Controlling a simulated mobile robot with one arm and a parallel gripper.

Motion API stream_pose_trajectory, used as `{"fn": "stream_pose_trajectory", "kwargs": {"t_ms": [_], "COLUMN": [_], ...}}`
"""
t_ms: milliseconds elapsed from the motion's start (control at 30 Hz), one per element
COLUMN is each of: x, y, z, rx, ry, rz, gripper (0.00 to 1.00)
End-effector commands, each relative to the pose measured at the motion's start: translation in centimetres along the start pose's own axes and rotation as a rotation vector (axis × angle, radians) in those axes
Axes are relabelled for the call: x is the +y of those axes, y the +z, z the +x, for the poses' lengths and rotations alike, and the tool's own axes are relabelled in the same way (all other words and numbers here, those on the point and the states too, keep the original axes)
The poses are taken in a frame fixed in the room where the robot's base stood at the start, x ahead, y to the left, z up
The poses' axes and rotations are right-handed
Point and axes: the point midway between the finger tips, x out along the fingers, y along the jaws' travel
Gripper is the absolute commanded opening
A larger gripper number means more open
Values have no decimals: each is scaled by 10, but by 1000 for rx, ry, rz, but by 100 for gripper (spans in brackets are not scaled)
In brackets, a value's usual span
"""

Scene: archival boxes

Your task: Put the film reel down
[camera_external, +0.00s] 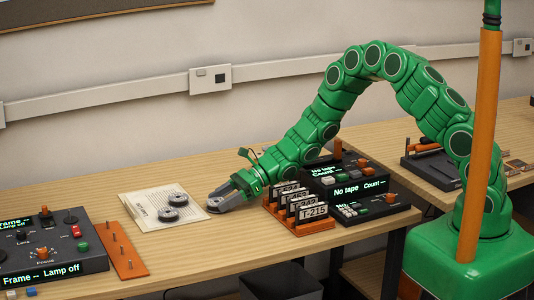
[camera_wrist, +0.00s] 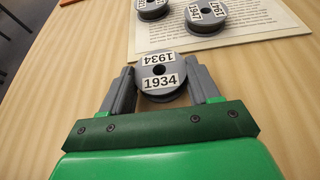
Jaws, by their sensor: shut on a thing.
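A grey film reel labelled 1934 (camera_wrist: 160,77) sits between the two fingers of my gripper (camera_wrist: 162,84), which is shut on it. In the external view, my gripper (camera_external: 217,200) is low at the table, just right of a printed sheet (camera_external: 144,203); the reel is hard to make out there. Whether the reel touches the table is not clear. Two other reels lie on the sheet: one labelled 1947 (camera_wrist: 207,14) and one with a partly cut-off label (camera_wrist: 152,8). The sheet also shows in the wrist view (camera_wrist: 257,20).
A rack of labelled tapes (camera_external: 303,222) stands right of my gripper, before black control consoles (camera_external: 352,184). Another console (camera_external: 45,255) and an orange pegged board (camera_external: 121,250) are at the left. Bare wood (camera_external: 205,250) lies in front of my gripper.

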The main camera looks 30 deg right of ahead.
Motion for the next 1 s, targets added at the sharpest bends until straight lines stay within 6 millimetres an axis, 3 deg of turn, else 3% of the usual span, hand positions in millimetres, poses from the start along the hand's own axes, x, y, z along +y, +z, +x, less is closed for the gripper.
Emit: {"fn": "stream_pose_trajectory", "kwargs": {"t_ms": [367,767,1000], "x": [7,40,70], "y": [38,70,75], "z": [-24,-64,-94], "rx": [-5,-3,-4], "ry": [-3,0,-1], "rz": [-2,0,5], "gripper": [25,25,25]}}
